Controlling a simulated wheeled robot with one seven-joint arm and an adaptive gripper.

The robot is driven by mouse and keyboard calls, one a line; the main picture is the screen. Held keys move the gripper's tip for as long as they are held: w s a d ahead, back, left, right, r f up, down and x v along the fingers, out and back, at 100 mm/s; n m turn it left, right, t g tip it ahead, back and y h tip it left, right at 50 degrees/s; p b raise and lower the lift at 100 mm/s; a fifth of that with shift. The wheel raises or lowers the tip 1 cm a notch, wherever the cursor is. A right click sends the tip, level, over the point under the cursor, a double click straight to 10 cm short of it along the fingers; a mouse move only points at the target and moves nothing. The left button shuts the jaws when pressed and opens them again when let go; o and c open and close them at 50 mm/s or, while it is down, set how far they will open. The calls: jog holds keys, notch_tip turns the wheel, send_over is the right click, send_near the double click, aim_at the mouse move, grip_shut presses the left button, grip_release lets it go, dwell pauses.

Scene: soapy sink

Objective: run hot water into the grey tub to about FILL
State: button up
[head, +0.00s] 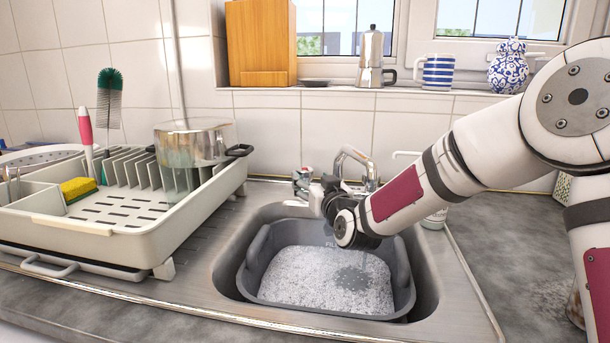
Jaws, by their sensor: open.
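The grey tub (403,268) sits in the steel sink. White suds (310,275) cover most of its inside, with a darker, grey patch toward the right. Part of a mark reading like "FILL" shows on its far inner wall, below my gripper; the rest is hidden. The chrome tap (357,158) stands behind the sink, its lower part hidden by my arm. A small tap handle (302,178) shows to its left. My gripper (313,196) is open, close to this handle; I cannot tell whether they touch. No water stream is clearly visible.
A moka pot (371,60), striped mug (437,72) and patterned vase (508,68) stand on the sill. The counter right of the sink is mostly clear.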

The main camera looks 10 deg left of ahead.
aim_at(307, 175)
jog(key=x, duration=0.6)
jog(key=shift+w+a+b, duration=0.15)
jog(key=shift+w+b, duration=0.15)
jog(key=shift+c, duration=0.5)
jog(key=c, duration=1.1)
